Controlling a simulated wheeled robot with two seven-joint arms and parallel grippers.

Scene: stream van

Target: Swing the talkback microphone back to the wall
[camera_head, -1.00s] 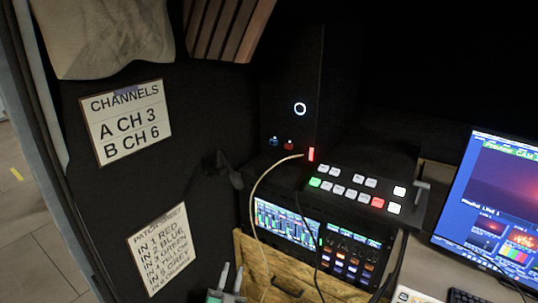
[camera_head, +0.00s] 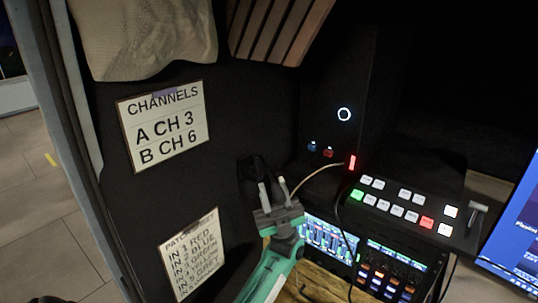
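A black object that looks like the talkback microphone (camera_head: 250,170) sits at the dark wall, right of the channels sign. It is dark on dark, so its arm and exact outline are hard to make out. My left gripper (camera_head: 273,189) comes up from the bottom with its two pale fingers apart and nothing seen between them. Its fingertips are just below and right of the microphone and overlap its lower edge in the picture. I cannot tell whether they touch it. My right gripper is not in view.
A channels sign (camera_head: 162,124) and a patch sheet (camera_head: 190,252) hang on the wall. A switcher panel with lit buttons (camera_head: 405,212) and a rack with a lit screen (camera_head: 330,239) stand at the right. A pale cable (camera_head: 312,177) curves behind my gripper.

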